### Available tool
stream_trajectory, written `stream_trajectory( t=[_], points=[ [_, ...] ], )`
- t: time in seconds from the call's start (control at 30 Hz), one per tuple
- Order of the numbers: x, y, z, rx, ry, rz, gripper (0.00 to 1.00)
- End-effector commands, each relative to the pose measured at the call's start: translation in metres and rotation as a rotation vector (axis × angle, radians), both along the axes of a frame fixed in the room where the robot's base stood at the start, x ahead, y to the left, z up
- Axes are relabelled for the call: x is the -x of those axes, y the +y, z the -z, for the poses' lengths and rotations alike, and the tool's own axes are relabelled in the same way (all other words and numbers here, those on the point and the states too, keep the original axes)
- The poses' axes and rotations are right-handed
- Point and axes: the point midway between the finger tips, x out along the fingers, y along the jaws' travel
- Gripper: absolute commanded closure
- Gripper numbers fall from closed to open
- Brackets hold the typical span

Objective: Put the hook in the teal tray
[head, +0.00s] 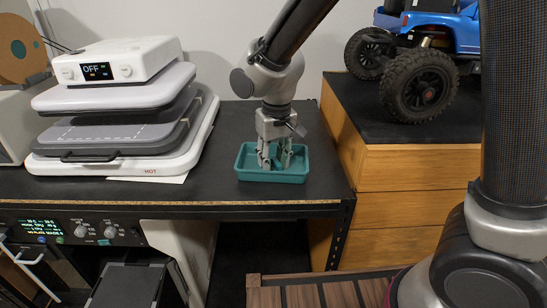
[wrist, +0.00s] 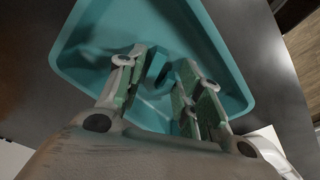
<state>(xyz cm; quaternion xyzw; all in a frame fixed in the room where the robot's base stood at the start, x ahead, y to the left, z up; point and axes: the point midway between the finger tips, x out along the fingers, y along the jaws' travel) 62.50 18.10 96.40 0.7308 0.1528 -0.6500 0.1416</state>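The teal tray (head: 272,178) sits on the black bench top near its right end. It fills much of the wrist view (wrist: 90,62). My gripper (head: 275,160) points down into the tray, with its fingertips below the rim. In the wrist view my gripper (wrist: 158,75) has its two green-padded fingers apart, with a gap between them. A small teal curved piece (wrist: 157,66), which looks like the hook, shows between the fingertips, against the tray floor. Its color is close to the tray's, and I see no finger pad clearly touching it. The hook cannot be made out in the head view.
A white heat press (head: 120,100) with an "OFF" display stands on the bench to the left. A wooden drawer cabinet (head: 400,180) stands close right of the tray, with a blue RC crawler (head: 420,75) on top. Bare bench lies between press and tray.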

Motion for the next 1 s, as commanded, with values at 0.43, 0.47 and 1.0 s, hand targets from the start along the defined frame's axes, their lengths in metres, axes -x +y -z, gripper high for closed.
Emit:
stream_trajectory(
  t=[0.43, 0.47, 1.0],
  points=[
    [0.000, 0.000, -0.006, -0.002, -0.001, 0.000, 0.50],
    [0.000, 0.000, -0.009, -0.002, -0.001, 0.000, 0.50],
    [0.011, -0.004, -0.113, -0.002, -0.002, 0.000, 0.50]
  ],
)
